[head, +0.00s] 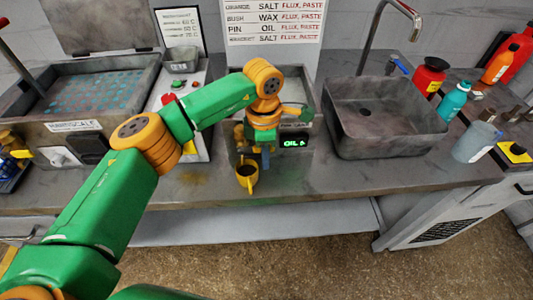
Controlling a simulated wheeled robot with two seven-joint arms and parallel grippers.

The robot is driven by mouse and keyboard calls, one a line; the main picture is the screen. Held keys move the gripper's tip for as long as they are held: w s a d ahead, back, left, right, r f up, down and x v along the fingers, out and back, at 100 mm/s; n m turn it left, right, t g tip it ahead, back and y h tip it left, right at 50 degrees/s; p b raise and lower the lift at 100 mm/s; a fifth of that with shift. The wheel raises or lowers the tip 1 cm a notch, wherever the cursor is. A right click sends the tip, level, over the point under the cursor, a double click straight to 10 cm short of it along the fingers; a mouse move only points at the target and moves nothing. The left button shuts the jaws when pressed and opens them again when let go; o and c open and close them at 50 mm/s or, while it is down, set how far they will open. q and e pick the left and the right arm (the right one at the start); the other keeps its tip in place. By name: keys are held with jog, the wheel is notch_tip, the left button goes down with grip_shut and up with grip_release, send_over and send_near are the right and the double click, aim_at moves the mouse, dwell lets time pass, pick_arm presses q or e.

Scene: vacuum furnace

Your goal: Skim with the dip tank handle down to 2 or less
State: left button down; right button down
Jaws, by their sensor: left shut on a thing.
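The dip tank (313,95) is behind my left arm at the middle of the counter, partly hidden by it. Its small green display (292,142) reads OIL and a last character that looks like 4. My left gripper (266,158) points down at the tank's front, just left of the display. It is shut on what appears to be the tank's handle, which the gripper hides. My right gripper is out of view.
A grey sink basin (385,112) with a tap stands to the right. Several bottles, including a red one (429,75) and a teal one (453,101), stand beyond it. An open-lidded basin (105,90) is at left. The counter's front strip (350,183) is clear.

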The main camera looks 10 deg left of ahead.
pick_arm(q)
jog(key=shift+s+f, duration=0.1)
jog(key=shift+f, duration=0.1)
dwell(0.4)
jog(key=c, duration=0.9)
grip_release()
jog(key=shift+c, duration=0.2)
jog(key=shift+r, duration=0.1)
notch_tip(320, 180, up, 7)
jog(key=shift+d+b, duration=0.1)
jog(key=shift+b, duration=0.7)
